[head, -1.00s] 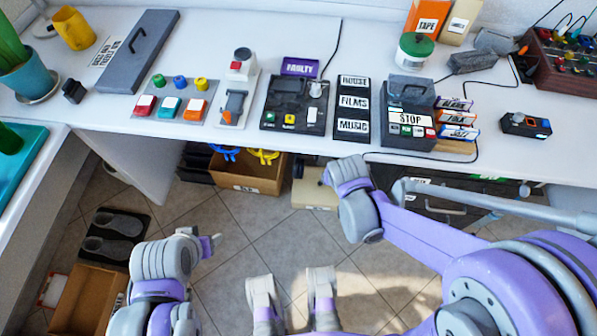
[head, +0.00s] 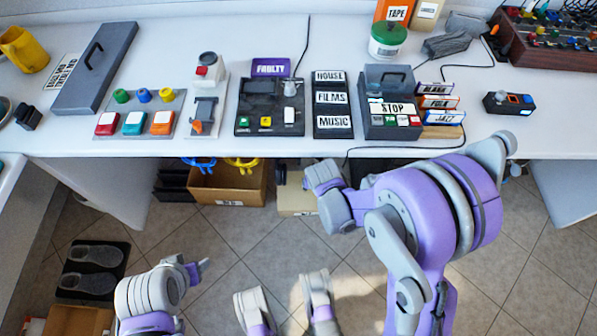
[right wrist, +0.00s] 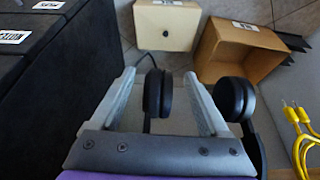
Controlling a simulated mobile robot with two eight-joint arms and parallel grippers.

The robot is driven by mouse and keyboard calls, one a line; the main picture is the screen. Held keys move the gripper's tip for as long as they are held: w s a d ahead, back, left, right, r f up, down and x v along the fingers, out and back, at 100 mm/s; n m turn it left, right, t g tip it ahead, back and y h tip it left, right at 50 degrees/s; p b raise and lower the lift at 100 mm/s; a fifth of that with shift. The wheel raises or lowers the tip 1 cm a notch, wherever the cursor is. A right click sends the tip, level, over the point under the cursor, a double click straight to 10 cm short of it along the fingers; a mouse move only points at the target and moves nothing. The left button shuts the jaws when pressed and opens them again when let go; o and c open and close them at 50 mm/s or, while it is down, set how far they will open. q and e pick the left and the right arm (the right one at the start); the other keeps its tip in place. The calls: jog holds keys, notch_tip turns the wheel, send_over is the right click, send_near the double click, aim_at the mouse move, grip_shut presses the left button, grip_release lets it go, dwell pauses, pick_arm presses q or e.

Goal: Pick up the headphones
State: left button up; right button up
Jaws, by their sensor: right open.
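The black headphones show in the right wrist view; one ear cup (right wrist: 157,93) is between the fingers of my right gripper (right wrist: 160,78). The other ear cup (right wrist: 234,98) is outside, to the right of the right finger. The gripper is open, with a gap on each side of the inner cup. The rest of the headband is hidden behind the gripper. In the head view I cannot make out the headphones, and my right arm reaches down at the front edge of the desk.
Under the white desk (head: 200,147) stand an open brown box (head: 228,186) and a beige box (head: 298,196). Dark boxes (right wrist: 38,20) are at the left in the right wrist view, and yellow cables (right wrist: 298,125) hang at the right. Shoes (head: 95,254) lie on the floor at the left.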

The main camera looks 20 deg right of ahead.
jog(key=shift+f, duration=0.15)
grip_shut()
dwell(0.4)
